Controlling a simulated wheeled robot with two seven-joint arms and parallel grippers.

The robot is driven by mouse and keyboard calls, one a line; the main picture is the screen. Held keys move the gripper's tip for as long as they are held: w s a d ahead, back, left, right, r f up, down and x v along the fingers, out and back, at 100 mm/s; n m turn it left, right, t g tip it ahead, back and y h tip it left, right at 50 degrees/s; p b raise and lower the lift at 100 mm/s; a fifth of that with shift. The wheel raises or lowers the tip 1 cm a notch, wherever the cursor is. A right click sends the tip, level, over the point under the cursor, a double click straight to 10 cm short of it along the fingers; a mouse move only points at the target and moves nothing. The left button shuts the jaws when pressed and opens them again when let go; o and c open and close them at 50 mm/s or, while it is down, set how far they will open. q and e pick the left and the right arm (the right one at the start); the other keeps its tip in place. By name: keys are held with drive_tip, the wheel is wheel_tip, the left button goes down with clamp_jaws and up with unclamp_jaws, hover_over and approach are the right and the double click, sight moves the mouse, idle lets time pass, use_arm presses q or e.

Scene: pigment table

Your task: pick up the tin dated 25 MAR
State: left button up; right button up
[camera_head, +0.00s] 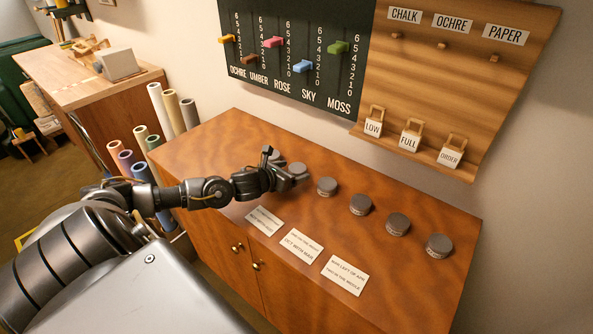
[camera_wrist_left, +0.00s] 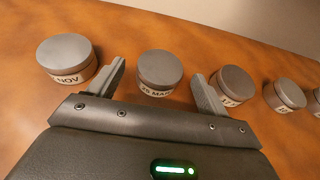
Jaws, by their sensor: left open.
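The tin dated 25 MAR (camera_wrist_left: 160,70) is a round grey tin with a flat lid and a white label, standing upright on the wooden cabinet top. In the head view it seems to be the tin (camera_head: 298,168) at my left gripper (camera_head: 284,167), partly hidden, its label unreadable. In the left wrist view my left gripper (camera_wrist_left: 158,76) is open, with one finger on each side of this tin and a visible gap at each side. The right finger covers part of a neighbouring tin (camera_wrist_left: 233,84). My right gripper does not show.
A tin marked NOV (camera_wrist_left: 66,58) stands just left of the left finger. Several more tins (camera_head: 361,204) run in a row to the right. Flat cards (camera_head: 301,246) lie along the front. A slider board (camera_head: 290,75) and a wooden hook board (camera_head: 455,80) hang behind.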

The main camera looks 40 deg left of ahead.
sight(296, 168)
use_arm(q)
drive_tip(key=x, duration=0.2)
drive_tip(key=p+x, duration=0.1)
drive_tip(key=x, duration=0.1)
drive_tip(key=shift+w+r, duration=0.1)
drive_tip(key=shift+r, duration=0.15)
drive_tip(key=shift+w+f, duration=0.25)
drive_tip(key=shift+w, duration=0.2)
drive_tip(key=shift+c, duration=0.5)
drive_tip(key=c, duration=1)
